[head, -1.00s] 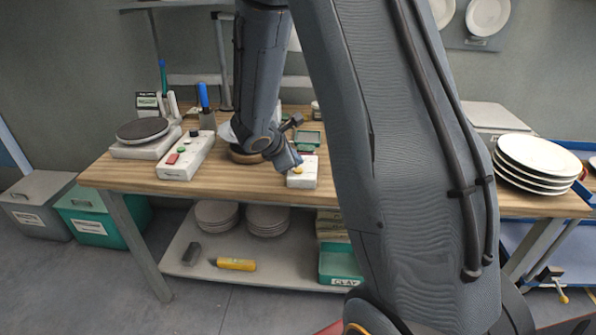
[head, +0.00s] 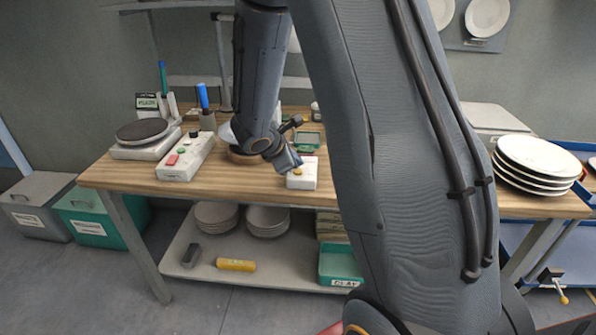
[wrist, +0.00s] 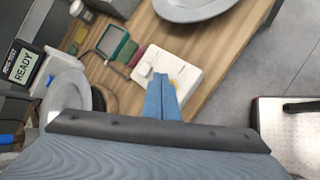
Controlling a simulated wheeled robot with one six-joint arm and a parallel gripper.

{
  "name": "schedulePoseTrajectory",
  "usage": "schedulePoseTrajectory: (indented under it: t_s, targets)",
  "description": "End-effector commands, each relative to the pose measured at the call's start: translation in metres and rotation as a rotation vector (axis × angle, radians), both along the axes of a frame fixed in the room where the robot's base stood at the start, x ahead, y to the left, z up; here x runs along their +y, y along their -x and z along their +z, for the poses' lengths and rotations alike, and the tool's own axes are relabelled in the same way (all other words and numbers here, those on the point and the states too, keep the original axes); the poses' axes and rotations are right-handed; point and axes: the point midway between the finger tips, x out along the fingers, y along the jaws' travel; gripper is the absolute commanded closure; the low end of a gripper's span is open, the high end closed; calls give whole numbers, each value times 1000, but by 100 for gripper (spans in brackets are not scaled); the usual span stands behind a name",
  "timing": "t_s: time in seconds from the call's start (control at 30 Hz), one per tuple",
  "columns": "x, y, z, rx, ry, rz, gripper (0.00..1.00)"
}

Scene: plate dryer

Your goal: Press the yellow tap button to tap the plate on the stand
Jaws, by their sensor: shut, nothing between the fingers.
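The yellow button (head: 298,171) is on a small white box (head: 303,182) at the table's front edge. In the wrist view the yellow button (wrist: 174,83) shows just right of my blue fingertips, partly hidden by them. My gripper (head: 296,166) is shut and empty, close above the button; I cannot tell whether it touches. The pale plate (head: 227,132) is mostly hidden behind my arm, above a round wooden stand (head: 243,157). The plate also shows in the wrist view (wrist: 68,93), left of my gripper (wrist: 160,77).
A white box with red and green buttons (head: 187,157) and a scale-like device with a dark disc (head: 142,131) stand left. A green tray (head: 307,140) lies behind the button box. Stacked plates (head: 538,160) stand right. A display (wrist: 21,65) reads "READY".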

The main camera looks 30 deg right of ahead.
Motion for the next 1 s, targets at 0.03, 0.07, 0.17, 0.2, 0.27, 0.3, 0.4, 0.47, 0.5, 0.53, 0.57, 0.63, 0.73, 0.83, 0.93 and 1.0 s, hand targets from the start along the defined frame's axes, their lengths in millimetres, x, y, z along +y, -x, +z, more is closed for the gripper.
schedulePoseTrajectory:
  t_s: [0.03, 0.07, 0.17, 0.2, 0.27, 0.3, 0.4, 0.47, 0.5, 0.53, 0.57, 0.63, 0.73, 0.83, 0.93, 1.0]
  targets:
    - [0, 0, 0, 0, 0, 0, 100]
    - [0, 0, 0, 0, 0, 0, 100]
    - [0, 0, 0, 0, 0, 0, 100]
    - [0, 0, 0, 0, 0, 0, 100]
    - [0, 0, 0, 0, 0, 0, 100]
    - [0, 0, 0, 0, 0, 0, 100]
    - [0, 0, 0, 0, 0, 0, 100]
    - [0, 0, 0, 0, 0, 0, 100]
    - [0, 0, 0, 0, 0, 0, 100]
    - [0, 0, 0, 0, 0, 0, 100]
    - [0, 0, 0, 0, 0, 0, 100]
    - [0, 0, 0, 0, 0, 0, 100]
    - [0, 0, 0, 0, 0, 0, 100]
    - [0, 0, -2, 0, 0, 0, 100]
    - [0, 0, -5, 0, 0, 0, 100]
    - [0, 0, -7, 0, 0, 0, 100]
